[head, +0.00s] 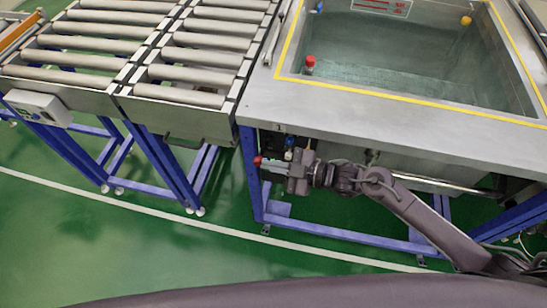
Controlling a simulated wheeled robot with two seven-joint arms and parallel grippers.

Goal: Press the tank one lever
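The metal tank (340,118) with a yellow-edged opening fills the upper right of the head view. A small plate marked 1 (278,127) is on its front side, near the left corner. Below the plate is a small valve fitting with blue and white parts (289,143), which may belong to the tank one lever. My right gripper (268,163) is just below this fitting, pointing left. A small red part (257,161) shows at its tip; I cannot tell whether it is a lever end or part of the gripper. The finger gap is too small to read. My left gripper is out of view.
A roller conveyor (130,88) on blue legs stands to the left, with a grey box (38,107) on its side. The tank's blue frame (340,241) runs below my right arm. Green floor is clear in front.

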